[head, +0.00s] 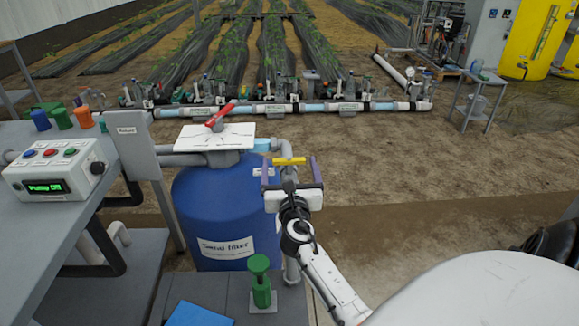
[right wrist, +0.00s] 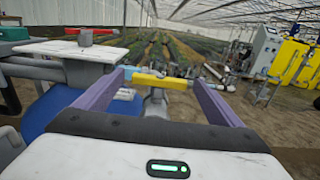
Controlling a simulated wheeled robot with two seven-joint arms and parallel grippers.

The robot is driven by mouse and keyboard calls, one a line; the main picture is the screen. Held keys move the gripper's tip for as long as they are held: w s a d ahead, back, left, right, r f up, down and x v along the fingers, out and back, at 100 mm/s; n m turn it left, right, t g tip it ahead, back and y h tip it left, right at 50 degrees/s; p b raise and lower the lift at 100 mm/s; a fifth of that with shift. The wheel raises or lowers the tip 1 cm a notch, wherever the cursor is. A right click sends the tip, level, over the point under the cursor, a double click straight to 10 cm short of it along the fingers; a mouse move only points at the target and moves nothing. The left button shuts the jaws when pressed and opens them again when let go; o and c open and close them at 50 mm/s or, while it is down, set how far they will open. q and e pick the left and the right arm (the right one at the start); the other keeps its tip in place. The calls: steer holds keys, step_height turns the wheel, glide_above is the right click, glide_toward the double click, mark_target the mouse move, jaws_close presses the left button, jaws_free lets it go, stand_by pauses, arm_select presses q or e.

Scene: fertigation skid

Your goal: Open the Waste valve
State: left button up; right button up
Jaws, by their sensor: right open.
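A yellow valve handle (head: 289,161) sits on the grey pipe to the right of the blue sand filter tank; its label is too small to read, so I cannot confirm it is the Waste valve. The handle lies left to right, across the pipe. My right gripper (head: 290,165) is open, its purple fingers on either side of the handle. In the right wrist view the yellow handle (right wrist: 160,81) lies between the open fingertips (right wrist: 162,77), with gaps at both ends. I cannot tell its exact depth between them. My left gripper is not in view.
The blue tank (head: 220,215) carries a white plate with a red handle (head: 220,115). A control box (head: 55,170) stands on the grey bench at left. A green valve (head: 261,280) stands in front of the tank. Open soil lies to the right.

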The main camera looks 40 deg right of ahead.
steer(key=shift+w+d, duration=0.4)
steer(key=shift+w, duration=0.05)
steer(key=c, duration=1.1)
steer(key=shift+o, duration=0.2)
